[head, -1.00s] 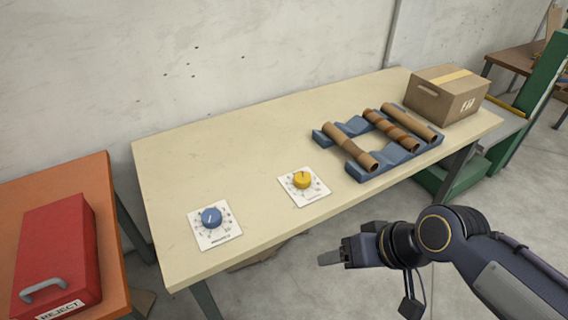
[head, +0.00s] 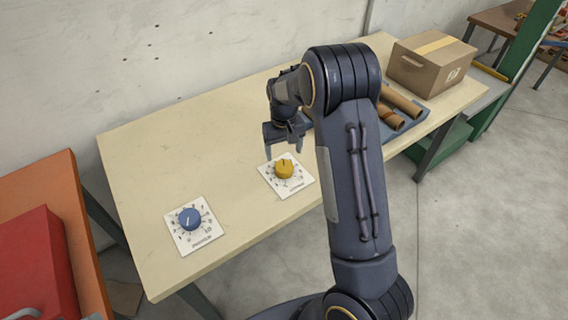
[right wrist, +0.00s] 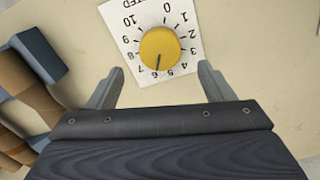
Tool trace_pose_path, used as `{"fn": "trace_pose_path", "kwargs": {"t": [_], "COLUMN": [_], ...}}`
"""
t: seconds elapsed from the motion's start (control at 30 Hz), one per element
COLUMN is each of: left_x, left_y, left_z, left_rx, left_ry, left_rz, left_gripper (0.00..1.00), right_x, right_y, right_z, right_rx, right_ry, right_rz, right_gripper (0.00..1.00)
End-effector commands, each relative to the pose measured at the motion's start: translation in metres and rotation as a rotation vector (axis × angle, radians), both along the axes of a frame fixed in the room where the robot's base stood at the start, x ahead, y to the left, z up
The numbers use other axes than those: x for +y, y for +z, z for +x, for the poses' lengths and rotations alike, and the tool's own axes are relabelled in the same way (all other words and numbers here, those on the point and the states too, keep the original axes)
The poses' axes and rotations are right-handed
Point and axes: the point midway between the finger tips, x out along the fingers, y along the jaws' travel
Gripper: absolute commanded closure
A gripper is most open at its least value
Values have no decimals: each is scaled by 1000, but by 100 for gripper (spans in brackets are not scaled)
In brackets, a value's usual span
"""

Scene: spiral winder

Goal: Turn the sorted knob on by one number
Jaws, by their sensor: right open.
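The yellow knob (head: 284,169) sits on a white dial card (head: 301,186) on the cream table (head: 130,160). In the right wrist view the yellow knob (right wrist: 160,48) shows upside down, its dark pointer near the 6. Only the letters "TED" of its label show there. My right gripper (head: 285,150) is open and empty above and just behind the knob. In the right wrist view its fingertips (right wrist: 161,68) are spread to either side of the knob, apart from it. A blue knob (head: 189,218) on its own card is to the left; its label is too small to read.
Brown tubes (head: 403,101) lie on a blue rack, partly hidden behind my right arm. A cardboard box (head: 430,65) stands at the far right of the table. A red box (head: 40,265) is on the orange table at left. The table left of the knobs is clear.

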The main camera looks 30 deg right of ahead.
Motion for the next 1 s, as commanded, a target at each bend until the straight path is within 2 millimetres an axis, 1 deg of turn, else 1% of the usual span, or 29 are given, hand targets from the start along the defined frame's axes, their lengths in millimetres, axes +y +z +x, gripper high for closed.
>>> {"fn": "trace_pose_path", "kwargs": {"t": [0.2, 0.3, 0.4, 0.53, 0.77, 0.87, 1.0], "left_x": [0, 0, 0, 0, 0, 0, 0], "left_y": [3, 4, 4, 5, 4, 4, 4], "left_z": [0, 0, 0, 0, 0, 0, 0], "left_rx": [0, 0, 0, 0, 0, 0, 0], "left_ry": [0, 0, 0, 0, 0, 0, 0], "left_rz": [0, 0, 0, 0, 0, 0, 0], "left_gripper": [64, 64, 64, 64, 64, 64, 64], "right_x": [0, 0, 0, 0, 0, 0, 0], "right_y": [-36, -50, -61, -68, -69, -68, -68], "right_z": [-2, -2, -1, -1, -1, -1, -1], "right_rx": [5, 5, 4, 2, 0, 0, 0], "right_ry": [-1, -1, -1, -2, -1, -1, -1], "right_rz": [2, 2, 3, 2, 3, 3, 3], "right_gripper": [25, 25, 25, 25, 25, 36, 54]}}
